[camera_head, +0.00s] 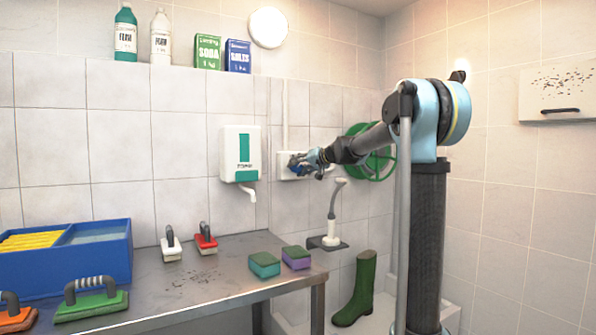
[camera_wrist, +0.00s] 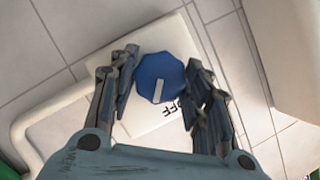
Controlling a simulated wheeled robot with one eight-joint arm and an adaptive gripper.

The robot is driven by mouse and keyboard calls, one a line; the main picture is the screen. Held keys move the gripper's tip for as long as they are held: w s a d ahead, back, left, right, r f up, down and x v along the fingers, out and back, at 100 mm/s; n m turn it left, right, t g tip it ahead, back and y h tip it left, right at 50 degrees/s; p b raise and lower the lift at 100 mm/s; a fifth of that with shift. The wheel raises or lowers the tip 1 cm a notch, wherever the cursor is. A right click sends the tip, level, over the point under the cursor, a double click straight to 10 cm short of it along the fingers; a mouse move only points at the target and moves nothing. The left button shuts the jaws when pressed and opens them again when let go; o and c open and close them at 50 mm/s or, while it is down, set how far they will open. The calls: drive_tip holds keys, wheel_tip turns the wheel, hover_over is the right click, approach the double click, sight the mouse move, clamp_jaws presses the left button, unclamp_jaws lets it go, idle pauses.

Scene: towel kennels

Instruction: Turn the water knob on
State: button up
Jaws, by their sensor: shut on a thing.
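The water knob (camera_wrist: 160,78) is blue and many-sided, with a white pointer line, and sits on a white plate (camera_wrist: 150,118) marked "OFF". The pointer runs toward the lower part of the wrist view, close to the "OFF" lettering. My gripper (camera_wrist: 160,82) has its fingers on both sides of the knob and is shut on it. In the head view my gripper (camera_head: 306,164) is at the wall, right of the white dispenser, and the blue knob (camera_head: 293,165) shows partly behind the fingers.
A white soap dispenser (camera_head: 240,155) hangs left of the knob. A green hose reel (camera_head: 370,150) is behind my arm. Below are a shower head on a stand (camera_head: 333,215) and a green boot (camera_head: 358,290). A metal table (camera_head: 205,280) holds brushes, sponges and a blue bin (camera_head: 100,257).

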drive_tip(key=m+y, duration=0.1)
drive_tip(key=m, duration=0.2)
drive_tip(key=m+y, duration=0.1)
drive_tip(key=shift+w+d+f+m+y, duration=0.2)
drive_tip(key=shift+d+m+y, duration=0.1)
drive_tip(key=shift+m, duration=0.1)
drive_tip(key=shift+s+f+m+y, duration=0.1)
drive_tip(key=shift+m+y, duration=0.6)
drive_tip(key=shift+m, duration=0.9)
drive_tip(key=o, duration=1.1)
drive_tip(key=shift+a, duration=0.1)
drive_tip(key=shift+c, duration=0.2)
drive_tip(key=v, duration=1.2)
drive_tip(key=shift+f, duration=0.2)
